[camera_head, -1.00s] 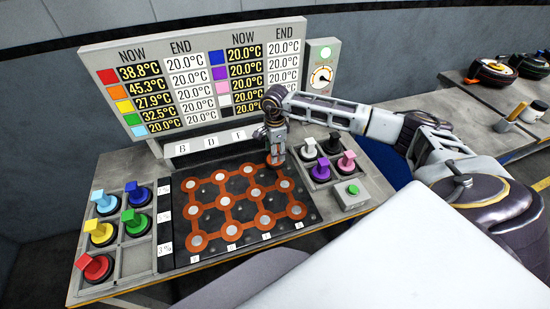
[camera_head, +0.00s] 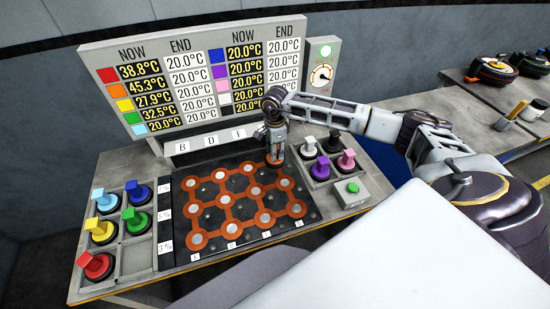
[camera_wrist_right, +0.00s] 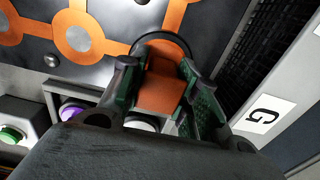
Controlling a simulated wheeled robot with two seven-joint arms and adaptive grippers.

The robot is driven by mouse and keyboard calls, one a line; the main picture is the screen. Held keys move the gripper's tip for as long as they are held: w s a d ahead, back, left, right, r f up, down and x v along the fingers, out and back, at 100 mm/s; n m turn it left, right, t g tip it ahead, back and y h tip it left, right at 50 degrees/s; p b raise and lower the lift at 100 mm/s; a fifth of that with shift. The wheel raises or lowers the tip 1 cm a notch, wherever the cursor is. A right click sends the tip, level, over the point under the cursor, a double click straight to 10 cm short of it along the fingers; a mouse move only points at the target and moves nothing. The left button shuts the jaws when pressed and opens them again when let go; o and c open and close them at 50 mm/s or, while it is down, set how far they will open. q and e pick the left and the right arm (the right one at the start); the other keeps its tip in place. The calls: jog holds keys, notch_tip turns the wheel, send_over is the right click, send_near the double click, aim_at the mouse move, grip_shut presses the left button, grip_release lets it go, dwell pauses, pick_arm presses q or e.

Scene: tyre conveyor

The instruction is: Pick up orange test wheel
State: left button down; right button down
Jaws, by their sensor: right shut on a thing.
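The orange test wheel (camera_wrist_right: 162,88) has an orange block handle on a dark round base. It stands at the back right corner of the board with the orange ring pattern (camera_head: 240,207). My right gripper (camera_head: 275,158) points down over that corner. In the right wrist view its two green-padded fingers (camera_wrist_right: 160,95) are on both sides of the orange handle, shut on it. In the head view the gripper largely hides the wheel, and I cannot tell whether its base touches the board. My left gripper is not in view.
Red (camera_head: 97,265), yellow, green and blue wheels sit in the left rack. Purple (camera_head: 319,170), pink, white and black wheels sit in the right rack, close to my gripper. A green button box (camera_head: 350,190) stands in front. The temperature panel (camera_head: 195,75) rises behind.

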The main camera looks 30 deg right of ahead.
jog(key=shift+r, duration=0.1)
jog(key=shift+r+b, duration=1.05)
jog(key=shift+r, duration=3.9)
